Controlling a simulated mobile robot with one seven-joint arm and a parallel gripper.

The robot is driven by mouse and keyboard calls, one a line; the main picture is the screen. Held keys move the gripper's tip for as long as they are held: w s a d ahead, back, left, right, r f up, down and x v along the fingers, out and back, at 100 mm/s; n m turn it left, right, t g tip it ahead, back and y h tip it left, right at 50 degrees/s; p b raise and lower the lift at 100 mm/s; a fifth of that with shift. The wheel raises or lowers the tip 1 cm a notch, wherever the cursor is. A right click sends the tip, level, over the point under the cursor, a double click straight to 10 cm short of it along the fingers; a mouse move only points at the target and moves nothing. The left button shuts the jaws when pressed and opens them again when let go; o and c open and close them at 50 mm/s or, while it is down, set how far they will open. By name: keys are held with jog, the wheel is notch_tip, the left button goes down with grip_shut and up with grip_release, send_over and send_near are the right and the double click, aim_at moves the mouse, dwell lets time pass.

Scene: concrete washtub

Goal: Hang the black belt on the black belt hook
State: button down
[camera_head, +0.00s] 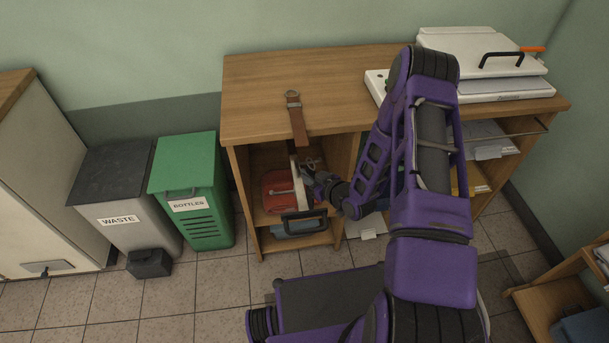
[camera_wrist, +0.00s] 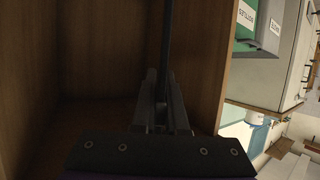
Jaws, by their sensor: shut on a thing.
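My gripper (camera_head: 312,181) is inside the left open compartment of the wooden cabinet (camera_head: 285,65). In the wrist view my gripper (camera_wrist: 161,112) is shut on a dark narrow strap, which looks like the black belt (camera_wrist: 165,45). The strap runs straight away from the fingers toward the top of that view, beside the wooden compartment wall (camera_wrist: 205,60). In the head view I cannot clearly pick out the black belt among the dark parts near my gripper. I cannot make out a black belt hook in either view.
A brown belt (camera_head: 297,118) hangs over the cabinet's front edge. A red object (camera_head: 278,191) and a black-handled case (camera_head: 300,226) are in the compartment. A white appliance (camera_head: 480,65) stands on top at right. A green bottles bin (camera_head: 190,170) and grey waste bin (camera_head: 113,165) stand left.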

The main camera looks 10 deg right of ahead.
jog(key=c, duration=0.9)
grip_release()
jog(key=shift+o, duration=0.2)
jog(key=p+v, duration=0.2)
jog(key=v, duration=1.5)
jog(key=shift+s, duration=0.15)
jog(key=shift+d+r, duration=0.1)
jog(key=shift+r, duration=0.1)
